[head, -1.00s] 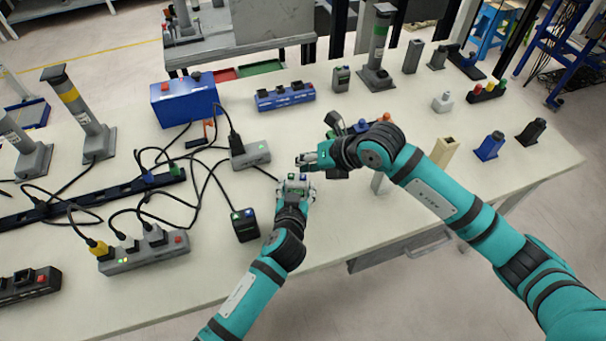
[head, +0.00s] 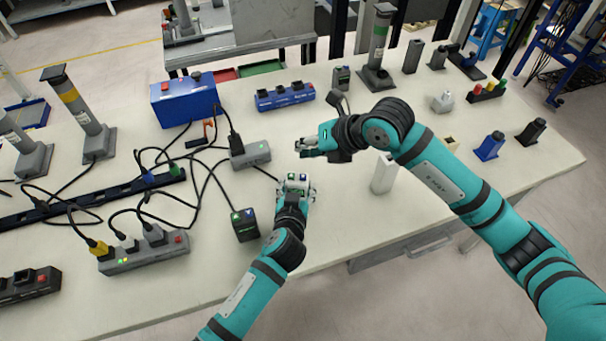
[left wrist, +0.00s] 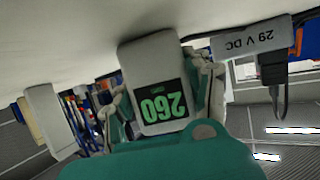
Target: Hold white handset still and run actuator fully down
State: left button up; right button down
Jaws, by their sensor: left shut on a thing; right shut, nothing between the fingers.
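The white handset (head: 297,179) stands at the table's front middle, with small coloured buttons on its top. My left gripper (head: 296,188) is shut around its sides. In the left wrist view the handset (left wrist: 152,55) shows a lit green display that seems to read 260, upside down, between the fingers (left wrist: 160,100). My right gripper (head: 303,146) is shut and empty, behind the handset and apart from it. Grey columns with a green band (head: 379,45), a yellow band (head: 75,100) and another at the left edge (head: 22,140) stand on the table; which is the actuator, I cannot tell.
A grey supply box (head: 250,155) with a cable lies behind the handset; the wrist view shows its 29 V DC label (left wrist: 250,42). A black two-button box (head: 245,225) stands left of my left gripper. A white block (head: 384,173) stands to the right. Cables crowd the left.

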dwell(0.4)
pick_arm(q)
jog(key=o, duration=1.3)
